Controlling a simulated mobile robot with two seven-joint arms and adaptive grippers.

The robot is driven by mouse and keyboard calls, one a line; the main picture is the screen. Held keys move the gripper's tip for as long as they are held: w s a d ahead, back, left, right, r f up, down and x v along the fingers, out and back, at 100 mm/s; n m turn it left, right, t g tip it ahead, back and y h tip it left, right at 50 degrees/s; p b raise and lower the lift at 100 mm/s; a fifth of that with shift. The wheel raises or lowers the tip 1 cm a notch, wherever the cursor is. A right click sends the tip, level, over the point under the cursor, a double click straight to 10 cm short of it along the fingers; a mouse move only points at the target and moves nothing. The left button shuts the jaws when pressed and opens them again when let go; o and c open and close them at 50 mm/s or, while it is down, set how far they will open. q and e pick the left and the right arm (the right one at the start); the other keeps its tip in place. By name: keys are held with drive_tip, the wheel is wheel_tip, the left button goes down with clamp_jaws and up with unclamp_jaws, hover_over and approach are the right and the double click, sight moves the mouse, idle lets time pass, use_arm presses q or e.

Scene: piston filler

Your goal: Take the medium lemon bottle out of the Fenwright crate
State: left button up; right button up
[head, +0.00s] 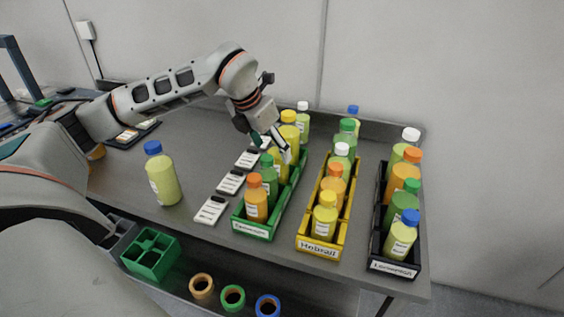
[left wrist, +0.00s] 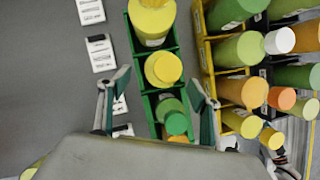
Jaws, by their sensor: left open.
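The green crate (head: 252,230) stands on the table; its front label is too small to read surely. From front to back it holds an orange bottle (head: 256,207), a green bottle (head: 268,183), a yellow bottle (head: 277,168) and a larger yellow bottle (head: 290,140). My left gripper (head: 277,148) is open above the crate's rear half. In the left wrist view its fingers (left wrist: 160,90) spread on either side of the crate, with the smaller yellow bottle (left wrist: 163,68) and the green bottle (left wrist: 174,122) between them.
A yellow crate (head: 318,247) and a black crate (head: 393,268), both full of bottles, stand to the right. A blue-capped bottle (head: 162,178) stands alone at left. White tags (head: 212,209) lie along the green crate's left side. Coloured rings (head: 233,297) sit below.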

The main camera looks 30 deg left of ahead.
sight(278, 163)
use_arm(q)
drive_tip(key=shift+w+d+f, duration=0.1)
drive_tip(key=shift+d+f, duration=0.05)
drive_tip(key=shift+f, duration=0.65)
drive_tip(key=shift+w+f, duration=0.15)
drive_tip(key=shift+f, duration=0.15)
drive_tip(key=x, duration=0.4)
drive_tip(key=shift+d+f, duration=0.1)
drive_tip(key=shift+w+f, duration=0.25)
drive_tip(key=shift+f, duration=0.1)
drive_tip(key=c, duration=1.5)
drive_tip(key=shift+r, duration=0.1)
drive_tip(key=shift+c, duration=0.3)
use_arm(e)
drive_tip(key=shift+s+r, duration=0.1)
